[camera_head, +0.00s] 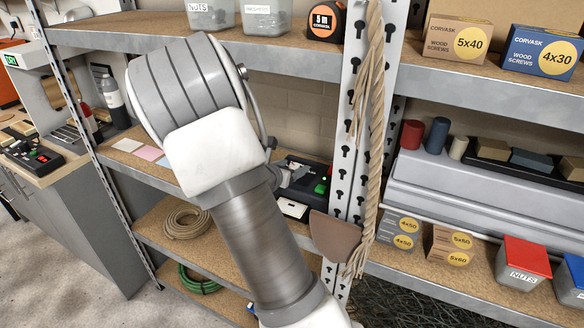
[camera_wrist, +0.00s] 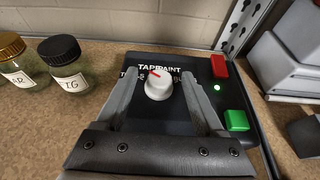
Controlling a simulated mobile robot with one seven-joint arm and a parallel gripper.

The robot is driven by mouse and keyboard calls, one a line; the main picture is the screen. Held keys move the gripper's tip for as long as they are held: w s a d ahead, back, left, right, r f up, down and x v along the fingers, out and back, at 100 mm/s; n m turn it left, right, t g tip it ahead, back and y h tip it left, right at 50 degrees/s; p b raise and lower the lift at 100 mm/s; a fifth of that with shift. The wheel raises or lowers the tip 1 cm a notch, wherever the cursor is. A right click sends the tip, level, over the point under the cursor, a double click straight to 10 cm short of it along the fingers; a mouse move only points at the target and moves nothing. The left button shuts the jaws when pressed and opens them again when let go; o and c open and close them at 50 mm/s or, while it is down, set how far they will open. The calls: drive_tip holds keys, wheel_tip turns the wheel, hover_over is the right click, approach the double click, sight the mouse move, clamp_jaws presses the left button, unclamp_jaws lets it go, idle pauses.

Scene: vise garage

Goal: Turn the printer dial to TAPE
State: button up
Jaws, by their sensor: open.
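The printer (camera_wrist: 203,99) is a black box on the shelf; part of it shows behind my arm in the head view (camera_head: 305,178). Its white round dial (camera_wrist: 158,88) has a red mark pointing up and slightly left. White lettering behind the dial reads roughly "TAP" and "PAINT", running together; a lower row is partly hidden. My gripper (camera_wrist: 157,79) is open, with one grey finger on each side of the dial. I see gaps between fingers and dial; contact cannot be told.
A red button (camera_wrist: 218,66), a green light and a green button (camera_wrist: 236,120) lie right of the gripper on the printer. Two lidded jars (camera_wrist: 66,65) stand to the left. A perforated shelf post (camera_head: 350,165) with a hanging rope (camera_head: 372,130) is right of my arm.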

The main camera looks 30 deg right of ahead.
clamp_jaws()
drive_tip(key=shift+w+a+r+m+g+p, duration=0.1)
drive_tip(key=shift+r+m+g+p, duration=0.2)
drive_tip(key=shift+p, duration=0.6)
drive_tip(key=shift+m+g+h+p, duration=0.3)
drive_tip(key=shift+p, duration=0.25)
drive_tip(key=m+g+p, duration=0.1)
drive_tip(key=g+p, duration=0.1)
drive_tip(key=p, duration=0.1)
drive_tip(key=shift+w+m+h, duration=0.15)
drive_tip(key=shift+m+h, duration=0.15)
drive_tip(key=shift+m, duration=0.1)
drive_tip(key=m+g, duration=0.1)
drive_tip(key=m+g+p, duration=0.1)
drive_tip(key=g+p, duration=0.1)
drive_tip(key=shift+w+f+m, duration=0.15)
drive_tip(key=shift+f+m, duration=0.1)
drive_tip(key=shift+m, duration=0.15)
drive_tip(key=shift+w+f+m+g, duration=0.1)
drive_tip(key=shift+m+g, duration=0.7)
drive_tip(key=shift+g, duration=0.3)
drive_tip(key=shift+m+g, duration=0.3)
drive_tip(key=shift+g, duration=0.1)
